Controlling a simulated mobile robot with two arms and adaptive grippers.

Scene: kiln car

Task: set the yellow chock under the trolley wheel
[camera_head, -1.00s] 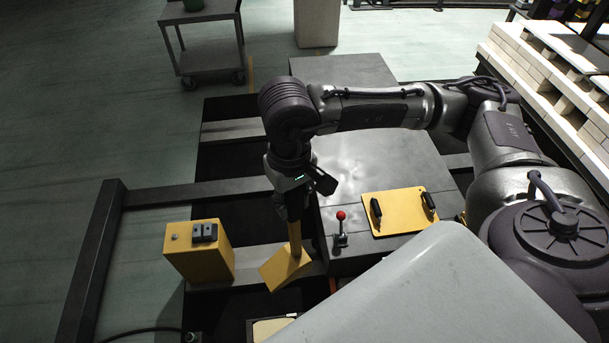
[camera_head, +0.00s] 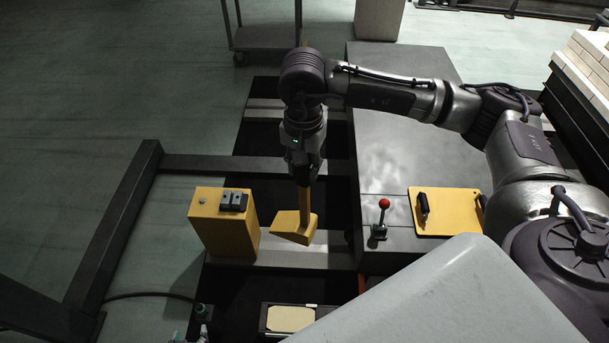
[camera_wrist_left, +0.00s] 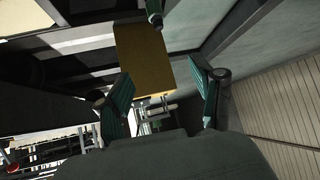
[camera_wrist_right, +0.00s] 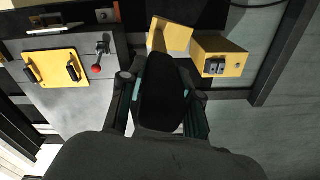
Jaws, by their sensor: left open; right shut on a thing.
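The yellow chock (camera_head: 290,226) is a wedge-like block on a long upright handle. My right gripper (camera_head: 304,175) is shut on that handle, with the chock hanging below it. The chock is right of a yellow control box (camera_head: 222,222); I cannot tell whether it touches the beam below. The right wrist view shows the chock (camera_wrist_right: 170,35) beyond my right gripper (camera_wrist_right: 163,95). A grey trolley (camera_head: 278,36) stands at the top with a caster wheel (camera_head: 240,58). My left gripper (camera_wrist_left: 160,88) is open and empty in its wrist view; its tips seem to show at the head view's bottom edge.
A grey deck carries a red-knobbed lever (camera_head: 382,215) and a yellow plate with dark handles (camera_head: 450,212). Dark frame beams (camera_head: 115,220) lie left. A cable runs to a connector (camera_head: 203,309). Pale bricks (camera_head: 590,55) stand upper right. The left floor is clear.

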